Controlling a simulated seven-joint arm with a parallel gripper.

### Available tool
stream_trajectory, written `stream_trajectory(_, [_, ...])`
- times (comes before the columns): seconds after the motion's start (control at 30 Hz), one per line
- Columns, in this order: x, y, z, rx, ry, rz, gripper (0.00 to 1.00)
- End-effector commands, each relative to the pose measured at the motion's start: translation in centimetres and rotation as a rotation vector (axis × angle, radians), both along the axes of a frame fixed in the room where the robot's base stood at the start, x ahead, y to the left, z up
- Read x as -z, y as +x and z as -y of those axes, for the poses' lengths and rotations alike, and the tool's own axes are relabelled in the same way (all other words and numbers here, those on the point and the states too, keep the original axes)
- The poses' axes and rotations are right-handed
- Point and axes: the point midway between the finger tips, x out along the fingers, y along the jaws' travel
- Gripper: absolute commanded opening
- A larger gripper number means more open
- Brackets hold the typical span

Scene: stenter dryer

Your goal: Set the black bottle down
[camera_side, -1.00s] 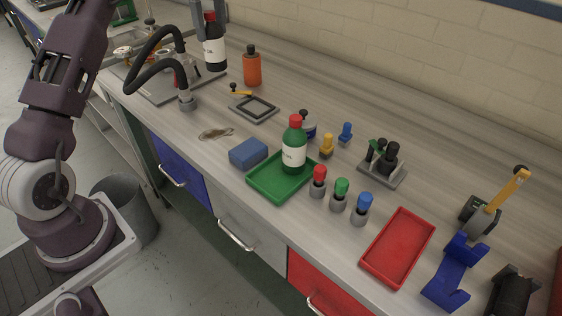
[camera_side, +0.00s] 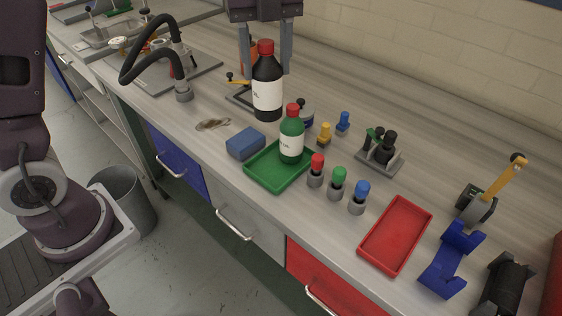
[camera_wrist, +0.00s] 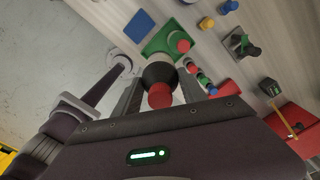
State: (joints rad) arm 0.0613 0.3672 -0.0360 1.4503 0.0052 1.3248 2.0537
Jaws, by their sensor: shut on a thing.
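The black bottle (camera_side: 267,88) has a red cap and a white label. My gripper (camera_side: 264,62) is shut on it near its top and holds it upright; in the side view it appears behind the green tray. In the wrist view the black bottle (camera_wrist: 160,76) sits between the fingers, its red cap towards the camera. A green bottle (camera_side: 291,137) with a red cap stands on the green tray (camera_side: 262,180). I cannot tell how far the black bottle's base is above the bench.
A blue block (camera_side: 246,144) lies left of the green tray. Red, green and blue-capped pieces (camera_side: 338,183) stand to its right, before an empty red tray (camera_side: 396,236). An orange bottle is mostly hidden behind my gripper.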

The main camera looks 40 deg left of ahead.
Motion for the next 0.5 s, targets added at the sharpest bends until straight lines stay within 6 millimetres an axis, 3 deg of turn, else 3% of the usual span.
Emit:
stream_trajectory(0.1, [0.2,-1.5,1.5,0.057,0.008,0.003,0.00])
stream_trajectory(0.5, [6.6,-1.4,1.4,0.050,0.008,-0.003,0.00])
